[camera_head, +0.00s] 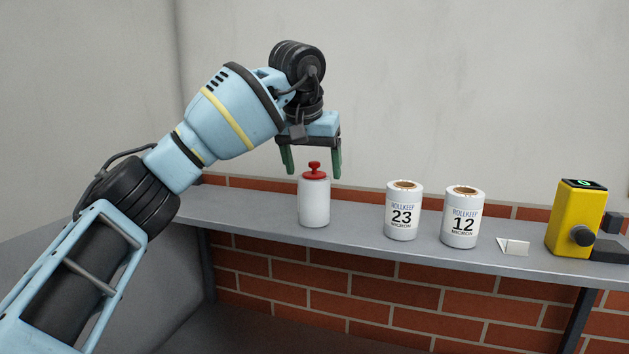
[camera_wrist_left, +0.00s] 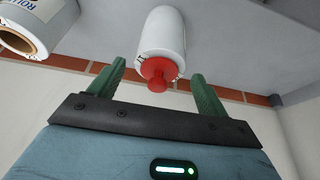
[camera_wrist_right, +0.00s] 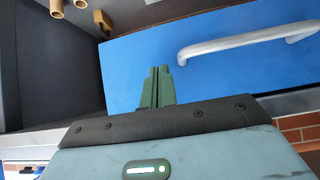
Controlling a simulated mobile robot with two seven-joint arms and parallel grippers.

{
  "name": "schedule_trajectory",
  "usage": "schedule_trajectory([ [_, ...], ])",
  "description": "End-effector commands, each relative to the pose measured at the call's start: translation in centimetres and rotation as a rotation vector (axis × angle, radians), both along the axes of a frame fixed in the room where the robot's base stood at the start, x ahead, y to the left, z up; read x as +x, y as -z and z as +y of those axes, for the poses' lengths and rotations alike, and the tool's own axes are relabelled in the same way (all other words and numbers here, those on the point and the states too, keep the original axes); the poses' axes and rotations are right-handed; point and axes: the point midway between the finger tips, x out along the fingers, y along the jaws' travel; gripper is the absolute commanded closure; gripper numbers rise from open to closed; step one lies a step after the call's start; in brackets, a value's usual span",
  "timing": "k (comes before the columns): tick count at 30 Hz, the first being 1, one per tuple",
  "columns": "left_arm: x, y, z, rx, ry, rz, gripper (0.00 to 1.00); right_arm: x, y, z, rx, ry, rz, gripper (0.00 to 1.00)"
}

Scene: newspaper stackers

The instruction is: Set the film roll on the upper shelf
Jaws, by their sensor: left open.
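Two white film rolls with brown cores stand upright on the grey shelf (camera_head: 355,243): one labelled 23 micron (camera_head: 402,225) and one labelled 12 micron (camera_head: 462,231). Left of them stands a white cylinder with a red knobbed top (camera_head: 314,205). My left gripper (camera_head: 313,173) points down with fingers apart, one to each side of the red top and near its height. In the left wrist view the red-topped cylinder (camera_wrist_left: 162,38) lies between the finger lines, ungripped. My right gripper (camera_wrist_right: 157,72) has its fingers together with nothing visible between them.
A yellow device with a black knob (camera_head: 574,222) and a small white folded card (camera_head: 514,246) stand at the shelf's right. A brick wall (camera_head: 300,280) is below. In the right wrist view, a blue panel with a silver handle (camera_wrist_right: 235,42) faces my gripper.

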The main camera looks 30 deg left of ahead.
Motion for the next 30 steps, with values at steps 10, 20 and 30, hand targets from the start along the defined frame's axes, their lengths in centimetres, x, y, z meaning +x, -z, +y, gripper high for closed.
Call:
schedule_trajectory([
  [10,-2.2,-5.6,-0.6,-0.001,0.0,-0.001,0.23,0.0,0.0,0.0,0.0,0.0,0.0,1.0],
  [20,-2.7,-6.7,-0.7,0.001,0.002,0.001,0.23,0.0,0.0,0.0,0.001,0.001,0.0,1.0],
  [30,-2.7,-6.7,-0.7,0.001,0.002,0.001,0.23,0.0,0.0,0.0,0.001,0.001,0.0,1.0],
])
